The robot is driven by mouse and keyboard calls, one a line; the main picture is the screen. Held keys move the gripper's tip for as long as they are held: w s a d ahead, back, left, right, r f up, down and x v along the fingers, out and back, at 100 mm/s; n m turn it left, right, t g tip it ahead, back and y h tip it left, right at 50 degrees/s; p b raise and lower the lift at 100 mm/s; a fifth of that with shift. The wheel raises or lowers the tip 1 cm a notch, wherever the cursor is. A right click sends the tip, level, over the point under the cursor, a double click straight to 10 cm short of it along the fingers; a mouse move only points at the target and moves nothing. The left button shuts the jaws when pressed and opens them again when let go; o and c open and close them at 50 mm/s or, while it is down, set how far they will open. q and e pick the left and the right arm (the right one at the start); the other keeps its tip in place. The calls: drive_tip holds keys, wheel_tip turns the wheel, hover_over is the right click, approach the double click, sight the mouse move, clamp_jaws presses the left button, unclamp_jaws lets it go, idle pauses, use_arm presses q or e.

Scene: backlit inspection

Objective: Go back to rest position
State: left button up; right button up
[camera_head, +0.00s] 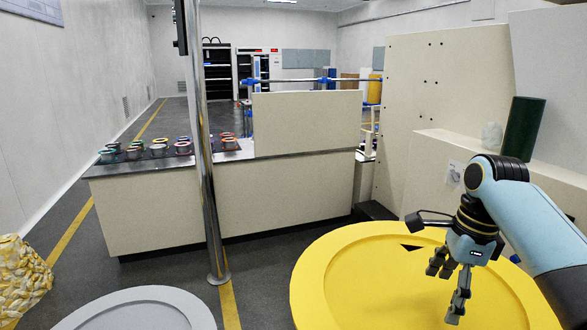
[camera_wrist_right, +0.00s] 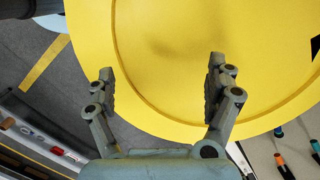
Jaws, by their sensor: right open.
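My right arm comes in from the right in the head view. My right gripper (camera_head: 447,285) points down over a round yellow table (camera_head: 350,290). Its fingers are apart with nothing between them. In the right wrist view my right gripper (camera_wrist_right: 160,85) also shows open and empty, with the bare yellow table top (camera_wrist_right: 180,45) beyond the fingers. My left gripper and left arm are not in the head view.
A grey round top (camera_head: 150,310) stands at the lower left, beside a yellow patterned bin (camera_head: 22,275). A metal pole (camera_head: 200,140) rises before a cream counter (camera_head: 285,190) holding several small coloured cups (camera_head: 158,148). A dark green cylinder (camera_head: 523,128) stands on a ledge behind my right arm.

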drive_tip(key=s+f+n+t+h, duration=0.15)
drive_tip(key=s+f+n, duration=0.25)
drive_tip(key=s+n, duration=0.95)
drive_tip(key=s+r+n+t, duration=0.15)
drive_tip(key=s+n, duration=0.25)
drive_tip(key=s, duration=0.4)
drive_tip(key=s+r+n, duration=0.3)
drive_tip(key=s+n, duration=0.1)
drive_tip(key=s, duration=0.3)
wheel_tip(320, 180, down, 36)
drive_tip(key=s+d+g+b, duration=0.1)
drive_tip(key=s+d+b, duration=0.2)
drive_tip(key=b, duration=0.6)
use_arm(q)
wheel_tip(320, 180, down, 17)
drive_tip(key=b, duration=0.7)
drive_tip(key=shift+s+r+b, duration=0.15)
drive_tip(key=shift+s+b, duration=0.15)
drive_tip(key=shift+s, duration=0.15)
use_arm(e)
drive_tip(key=s+f+g, duration=0.1)
drive_tip(key=s+f, duration=1.7)
drive_tip(key=f, duration=0.4)
drive_tip(key=shift+d+f+h, duration=0.25)
drive_tip(key=shift+d+h, duration=0.05)
drive_tip(key=shift+h, duration=0.05)
